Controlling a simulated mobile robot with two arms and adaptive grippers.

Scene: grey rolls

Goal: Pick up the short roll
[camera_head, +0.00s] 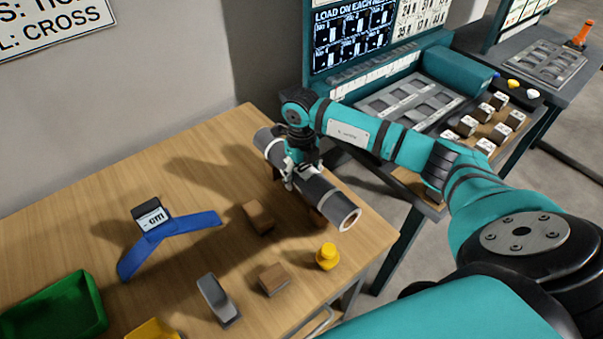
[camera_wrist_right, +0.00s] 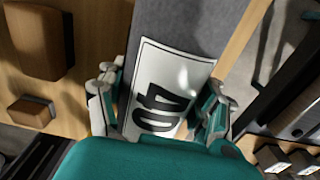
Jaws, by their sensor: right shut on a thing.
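A dark grey roll (camera_head: 327,199) with light ends lies slantwise over the right part of the wooden table. It is the only roll I see, so I cannot compare its length with another. My right gripper (camera_head: 291,178) is shut on it near its middle, from above. In the right wrist view the grey roll (camera_wrist_right: 182,24) runs between the fingers of my right gripper (camera_wrist_right: 162,90), and a white label (camera_wrist_right: 168,85) with large dark digits faces the camera. Brown blocks show under the roll; I cannot tell whether it touches them. My left gripper is out of view.
The table (camera_head: 205,165) also holds a blue angled piece (camera_head: 160,236), brown blocks (camera_head: 258,217), a yellow knob-like piece (camera_head: 327,257), a grey bracket (camera_head: 218,300) and a green bin (camera_head: 55,308). A teal workstation (camera_head: 410,100) stands behind right. The table's back left is clear.

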